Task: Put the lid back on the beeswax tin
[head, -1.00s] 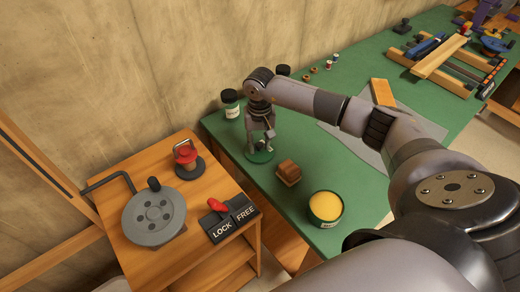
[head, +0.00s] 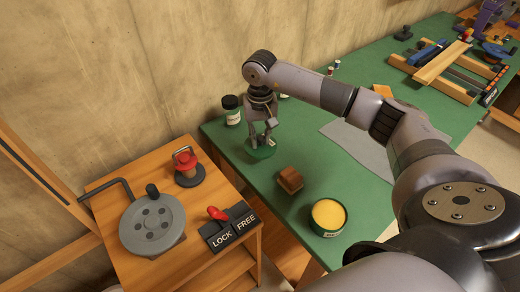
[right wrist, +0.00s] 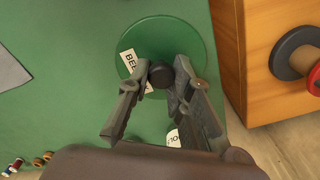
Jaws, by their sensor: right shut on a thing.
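The beeswax tin (head: 328,217) stands open on the green bench, with yellow wax filling it to near the rim. Its round green lid (head: 262,152) is under my right gripper (head: 262,138), left of and behind the tin, apart from it. In the right wrist view the lid (right wrist: 188,38) shows from above, with part of a white label, and the fingers of my right gripper (right wrist: 160,82) are closed around its dark knob. The lid looks level and slightly above the bench. My left gripper is out of view.
A brown wooden block (head: 290,180) sits between lid and tin. A dark-capped jar (head: 231,110) stands behind the lid. A side table holds a grey crank wheel (head: 152,222), a red-topped piece (head: 187,167) and a LOCK/FREE switch (head: 229,227). A grey sheet (head: 362,150) lies right.

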